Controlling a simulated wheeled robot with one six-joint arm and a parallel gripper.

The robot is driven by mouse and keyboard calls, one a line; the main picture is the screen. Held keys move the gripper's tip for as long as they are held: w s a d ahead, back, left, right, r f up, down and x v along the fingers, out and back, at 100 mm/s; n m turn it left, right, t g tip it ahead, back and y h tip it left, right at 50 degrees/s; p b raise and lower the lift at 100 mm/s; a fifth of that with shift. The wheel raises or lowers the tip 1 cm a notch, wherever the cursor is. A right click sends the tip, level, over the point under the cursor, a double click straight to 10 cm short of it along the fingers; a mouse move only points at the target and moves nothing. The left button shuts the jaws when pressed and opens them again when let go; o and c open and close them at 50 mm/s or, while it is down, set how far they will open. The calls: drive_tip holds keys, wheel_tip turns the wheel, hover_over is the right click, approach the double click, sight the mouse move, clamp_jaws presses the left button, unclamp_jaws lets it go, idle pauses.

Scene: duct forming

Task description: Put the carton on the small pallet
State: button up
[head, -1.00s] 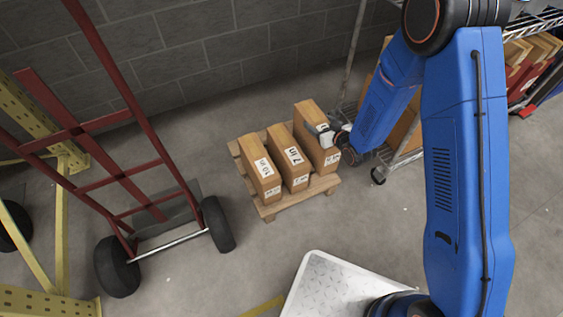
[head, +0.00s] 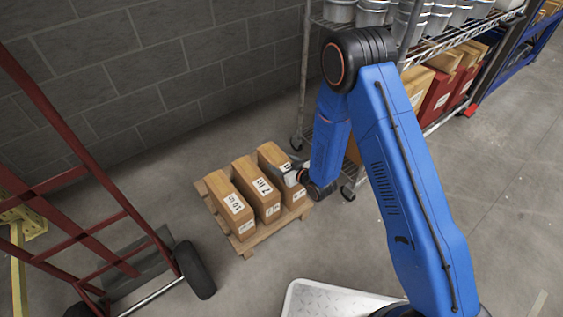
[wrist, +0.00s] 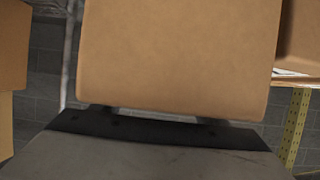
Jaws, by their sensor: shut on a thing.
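The carton (head: 273,157) in my gripper is tan with white labels. It stands upright at the right end of a row on the small wooden pallet (head: 244,248). It looks level with the row, but I cannot tell whether its base touches the boards. My gripper (head: 291,174) is shut on its right side; the fingertips are partly hidden. In the wrist view the held carton (wrist: 180,55) fills the upper middle, above the dark edge of my gripper (wrist: 155,125).
Two similar cartons, the middle one (head: 256,185) and the left one (head: 229,203), stand on the pallet. A red hand truck (head: 110,225) is at the left. A wire shelf (head: 430,50) with cans and boxes is behind my arm. The block wall (head: 150,80) is behind the pallet.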

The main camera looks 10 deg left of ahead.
drive_tip(key=shift+f, duration=1.9)
drive_tip(key=o, duration=2.1)
drive_tip(key=shift+f, duration=0.15)
drive_tip(key=v, duration=1.2)
drive_tip(key=shift+r, duration=0.2)
